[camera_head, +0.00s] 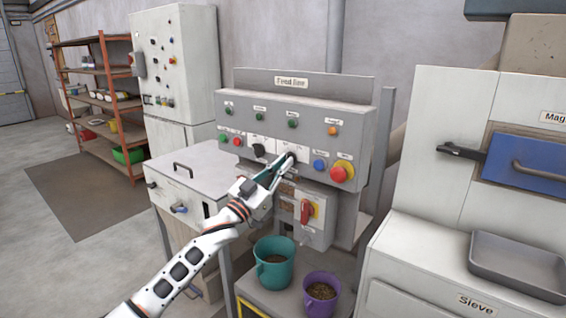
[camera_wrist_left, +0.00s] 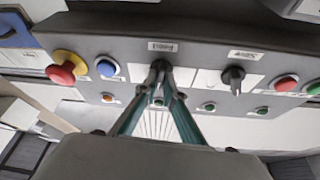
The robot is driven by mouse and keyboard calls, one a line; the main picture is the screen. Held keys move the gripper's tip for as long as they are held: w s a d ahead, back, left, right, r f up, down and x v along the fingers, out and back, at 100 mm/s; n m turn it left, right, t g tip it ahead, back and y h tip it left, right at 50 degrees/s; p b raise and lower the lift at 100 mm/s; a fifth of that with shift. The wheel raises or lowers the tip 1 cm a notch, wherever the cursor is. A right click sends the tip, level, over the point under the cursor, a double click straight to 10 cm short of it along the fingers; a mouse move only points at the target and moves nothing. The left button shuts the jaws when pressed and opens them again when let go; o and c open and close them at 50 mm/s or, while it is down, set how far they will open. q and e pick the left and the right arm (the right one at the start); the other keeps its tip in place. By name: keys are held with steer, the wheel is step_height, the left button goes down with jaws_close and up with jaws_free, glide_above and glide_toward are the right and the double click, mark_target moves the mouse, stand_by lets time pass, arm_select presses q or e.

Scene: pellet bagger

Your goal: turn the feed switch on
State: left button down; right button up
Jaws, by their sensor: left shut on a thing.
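The feed switch (camera_head: 291,156) is a small black rotary knob on the sloped grey control panel of the "Feed line" stand. In the left wrist view, which is upside down, the knob (camera_wrist_left: 160,66) sits beside a label that seems to read "Feed". My left gripper (camera_head: 284,163) reaches up to the panel. Its two fingers (camera_wrist_left: 160,84) are closed on the knob and partly hide it. The knob's exact angle is hard to tell. My right gripper is in neither view.
A second black knob (camera_head: 259,150) is just left. A blue button (camera_head: 320,165) and a red-and-yellow emergency stop (camera_head: 342,173) are to the right. A red-handled switch (camera_head: 307,212) is below. A teal bucket (camera_head: 273,272) and purple bucket (camera_head: 320,304) stand beneath.

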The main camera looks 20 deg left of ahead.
arm_select(q)
steer(key=shift+a+m+g+h+p, duration=0.1)
steer(key=shift+m+g+h+p, duration=0.35)
steer(key=shift+m, duration=1.1)
steer(key=shift+m+g+h+p, duration=0.15)
steer(key=shift+m+g+h, duration=0.5)
steer(key=shift+m, duration=0.9)
steer(key=c, duration=2.1)
jaws_free()
steer(key=shift+c, duration=0.2)
steer(key=v, duration=1.2)
steer(key=shift+f, duration=0.2)
steer(key=shift+f, duration=0.1)
